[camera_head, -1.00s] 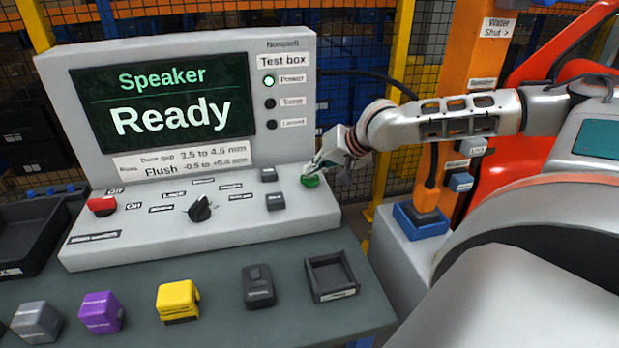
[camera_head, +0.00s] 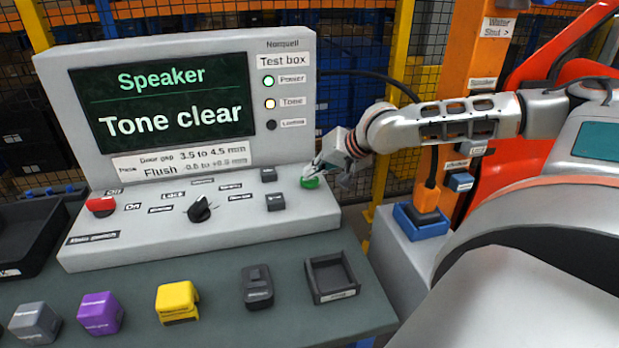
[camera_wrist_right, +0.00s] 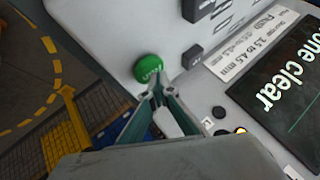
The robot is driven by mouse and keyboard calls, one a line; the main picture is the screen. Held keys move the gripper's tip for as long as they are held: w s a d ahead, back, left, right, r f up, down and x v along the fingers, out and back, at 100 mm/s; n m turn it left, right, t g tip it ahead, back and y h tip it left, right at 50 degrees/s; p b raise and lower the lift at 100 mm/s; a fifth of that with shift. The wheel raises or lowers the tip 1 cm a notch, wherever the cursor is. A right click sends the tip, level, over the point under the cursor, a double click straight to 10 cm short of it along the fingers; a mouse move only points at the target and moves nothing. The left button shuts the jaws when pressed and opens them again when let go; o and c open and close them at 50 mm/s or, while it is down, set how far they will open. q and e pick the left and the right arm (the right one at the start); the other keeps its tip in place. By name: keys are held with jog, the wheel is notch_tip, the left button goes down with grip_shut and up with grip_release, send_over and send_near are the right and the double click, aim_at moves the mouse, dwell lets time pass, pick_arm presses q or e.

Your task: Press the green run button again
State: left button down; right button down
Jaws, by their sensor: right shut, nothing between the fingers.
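The green run button (camera_head: 310,182) is at the right end of the grey test box's (camera_head: 250,228) sloped panel. My right gripper (camera_head: 318,170) is shut and empty, with its fingertips right at the button. In the right wrist view the green button (camera_wrist_right: 149,69) shows just beyond the fingertips (camera_wrist_right: 160,88); I cannot tell whether they press it. The screen (camera_head: 165,103) reads "Speaker" and "Tone clear". The Power lamp (camera_head: 269,81) is lit green and the Tone lamp (camera_head: 270,104) is lit amber. The lowest lamp (camera_head: 271,125) is dark. My left gripper is not in view.
A red switch (camera_head: 101,205), a black knob (camera_head: 200,208) and dark buttons (camera_head: 275,202) sit on the panel. Grey, purple (camera_head: 100,313), yellow (camera_head: 177,302) and black (camera_head: 257,287) blocks and a small tray (camera_head: 331,296) stand along the bench front. A black bin is at left.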

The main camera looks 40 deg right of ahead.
aim_at(312, 180)
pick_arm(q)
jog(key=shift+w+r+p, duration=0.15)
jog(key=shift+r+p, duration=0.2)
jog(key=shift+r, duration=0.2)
pick_arm(e)
jog(key=shift+r, duration=0.85)
jog(key=shift+r, duration=0.1)
